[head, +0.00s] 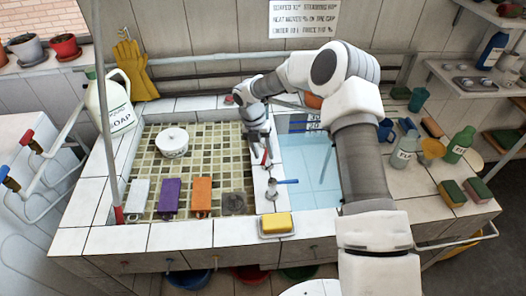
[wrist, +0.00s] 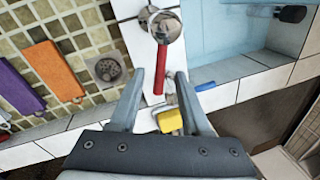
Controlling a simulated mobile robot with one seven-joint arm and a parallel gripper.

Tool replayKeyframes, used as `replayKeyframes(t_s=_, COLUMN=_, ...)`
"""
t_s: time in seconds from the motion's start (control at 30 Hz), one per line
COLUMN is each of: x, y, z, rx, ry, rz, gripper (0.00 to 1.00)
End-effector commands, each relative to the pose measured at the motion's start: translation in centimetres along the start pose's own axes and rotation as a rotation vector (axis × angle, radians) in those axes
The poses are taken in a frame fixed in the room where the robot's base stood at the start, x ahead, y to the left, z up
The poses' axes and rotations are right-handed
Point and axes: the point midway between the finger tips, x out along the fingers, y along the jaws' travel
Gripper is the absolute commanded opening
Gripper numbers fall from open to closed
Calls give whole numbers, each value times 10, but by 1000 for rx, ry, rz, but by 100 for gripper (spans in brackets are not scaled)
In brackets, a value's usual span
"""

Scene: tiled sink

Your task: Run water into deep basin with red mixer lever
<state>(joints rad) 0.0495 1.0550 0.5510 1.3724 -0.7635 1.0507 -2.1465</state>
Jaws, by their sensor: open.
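The red mixer lever (wrist: 160,68) extends from a round chrome mixer body (wrist: 164,26) on the white divider between the basins. It also shows small in the head view (head: 264,158). My gripper (wrist: 160,74) is open and empty above the divider. In the wrist view the lever's red end appears between the fingertips; I cannot tell the height gap or any contact. The deep basin (head: 311,180) is the pale blue one on the right, with a depth scale on its back wall. I cannot make out running water.
A blue lever (head: 287,182) sits close in front of the red one, near a yellow sponge (head: 277,223) on the front rim. My arm crosses above the deep basin's right side.

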Motion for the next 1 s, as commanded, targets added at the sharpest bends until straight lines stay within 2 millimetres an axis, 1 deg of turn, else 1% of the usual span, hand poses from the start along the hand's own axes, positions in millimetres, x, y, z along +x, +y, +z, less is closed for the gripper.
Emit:
replayKeyframes(t_s=0.2, x=0, y=0, z=0, rx=0, ry=0, rz=0, gripper=47)
replayKeyframes(t_s=0.47, x=0, y=0, z=0, rx=0, ry=0, rz=0, gripper=0)
replayKeyframes(t_s=1.0, x=0, y=0, z=0, rx=0, ry=-1, rz=0, gripper=0)
